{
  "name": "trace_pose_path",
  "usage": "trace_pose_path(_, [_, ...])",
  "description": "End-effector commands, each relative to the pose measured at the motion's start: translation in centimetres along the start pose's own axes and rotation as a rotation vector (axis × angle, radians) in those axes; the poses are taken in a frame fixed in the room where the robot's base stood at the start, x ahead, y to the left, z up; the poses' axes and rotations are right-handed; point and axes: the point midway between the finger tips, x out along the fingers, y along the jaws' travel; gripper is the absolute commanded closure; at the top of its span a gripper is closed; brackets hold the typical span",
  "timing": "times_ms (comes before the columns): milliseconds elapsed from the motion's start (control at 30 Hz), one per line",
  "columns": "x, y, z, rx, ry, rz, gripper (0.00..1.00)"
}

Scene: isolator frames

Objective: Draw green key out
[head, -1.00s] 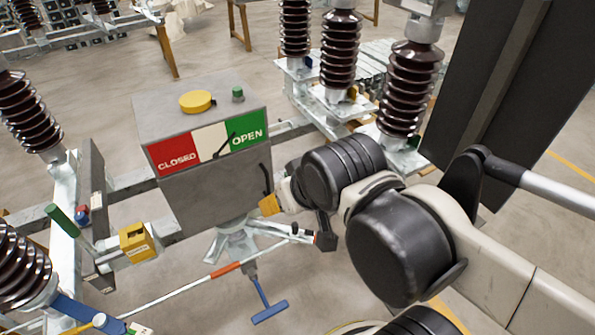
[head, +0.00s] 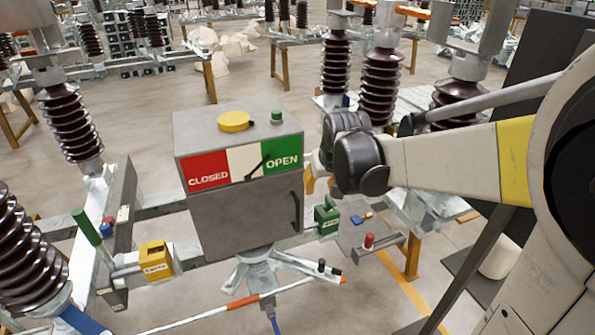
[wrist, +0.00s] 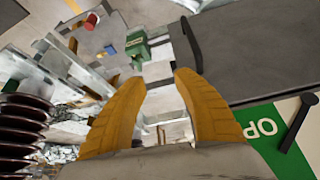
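A small green block (head: 327,218) is fixed at the right end of the rail beside the grey cabinet (head: 245,215). A green piece stands on its top, but I cannot tell if that is the key. The block also shows in the wrist view (wrist: 135,47), beyond my fingertips and a little left. My gripper (wrist: 158,78) has two yellow fingers spread apart with nothing between them. In the head view my gripper (head: 318,183) is right of the cabinet, above the green block and apart from it; my wrist partly hides it.
The cabinet carries a CLOSED/OPEN panel (head: 245,160), a yellow cap (head: 235,121) and a dark side handle (head: 295,210). A plate with a blue piece (head: 356,218) and a red knob (head: 369,240) lies right of the block. Ribbed brown insulators (head: 381,85) stand behind.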

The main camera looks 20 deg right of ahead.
Motion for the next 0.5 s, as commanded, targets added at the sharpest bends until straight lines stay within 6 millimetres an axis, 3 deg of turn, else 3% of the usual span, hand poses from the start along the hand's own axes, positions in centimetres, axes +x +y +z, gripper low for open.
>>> trace_pose_path(33, [2.6,1.1,-0.7,0.013,-0.01,0.007,0.64])
trace_pose_path(200, [8.3,4.1,-2.4,0.043,-0.038,0.021,0.64])
trace_pose_path(333, [11.7,6.0,-3.0,0.062,-0.054,0.029,0.64])
trace_pose_path(500, [13.9,7.1,-3.0,0.072,-0.064,0.032,0.64])
